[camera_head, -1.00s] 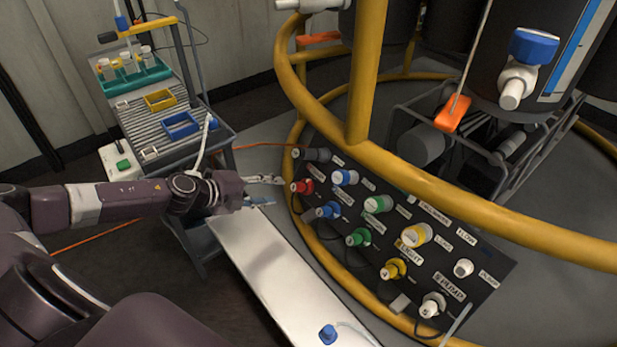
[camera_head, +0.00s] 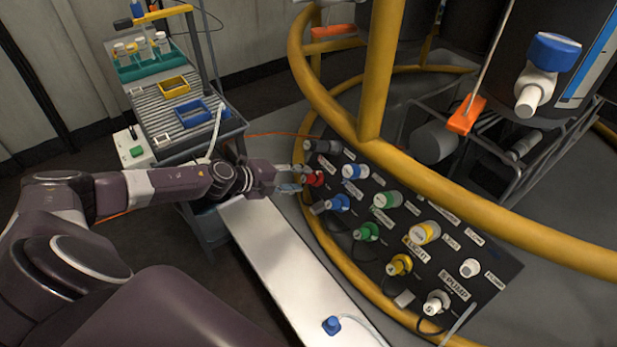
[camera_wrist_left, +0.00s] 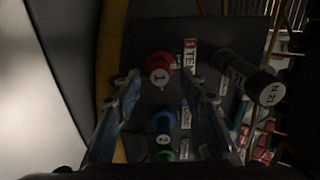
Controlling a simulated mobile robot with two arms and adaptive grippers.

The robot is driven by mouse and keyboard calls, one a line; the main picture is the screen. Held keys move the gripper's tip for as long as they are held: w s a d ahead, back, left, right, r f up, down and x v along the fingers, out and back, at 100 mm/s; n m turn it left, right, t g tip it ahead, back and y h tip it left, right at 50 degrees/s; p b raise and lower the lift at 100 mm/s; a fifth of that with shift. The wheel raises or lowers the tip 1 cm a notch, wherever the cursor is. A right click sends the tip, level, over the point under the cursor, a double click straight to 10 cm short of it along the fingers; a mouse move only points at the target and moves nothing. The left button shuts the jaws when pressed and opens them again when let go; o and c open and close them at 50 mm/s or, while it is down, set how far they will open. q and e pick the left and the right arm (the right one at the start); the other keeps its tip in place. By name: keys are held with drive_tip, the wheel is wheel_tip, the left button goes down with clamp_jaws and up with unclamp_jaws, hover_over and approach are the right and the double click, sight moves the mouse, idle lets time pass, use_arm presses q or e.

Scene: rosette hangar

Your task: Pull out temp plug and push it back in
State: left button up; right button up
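The red plug (camera_head: 313,180) sits at the upper left end of the black panel (camera_head: 388,272). In the left wrist view the red plug (camera_wrist_left: 158,64) carries a "1" and stands beside a white label starting "TE". My left gripper (camera_head: 299,180) is at the red plug, its fingers pointing at it. In the left wrist view my left gripper (camera_wrist_left: 160,84) is open, with one finger on each side and the plug ahead between the tips. I cannot tell if the fingers touch it. My right gripper is not in view.
A blue plug (camera_head: 337,203) and a black cylinder (camera_head: 322,147) are close to the red plug. Green, yellow and white plugs continue along the panel. A yellow rail (camera_head: 450,208) curves behind it. A white bench (camera_head: 275,255) with a blue plug (camera_head: 332,325) lies in front.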

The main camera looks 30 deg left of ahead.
sight(304, 179)
use_arm(q)
drive_tip(key=shift+x, duration=1.65)
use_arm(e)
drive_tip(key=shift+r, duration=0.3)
use_arm(q)
drive_tip(key=shift+p, duration=0.45)
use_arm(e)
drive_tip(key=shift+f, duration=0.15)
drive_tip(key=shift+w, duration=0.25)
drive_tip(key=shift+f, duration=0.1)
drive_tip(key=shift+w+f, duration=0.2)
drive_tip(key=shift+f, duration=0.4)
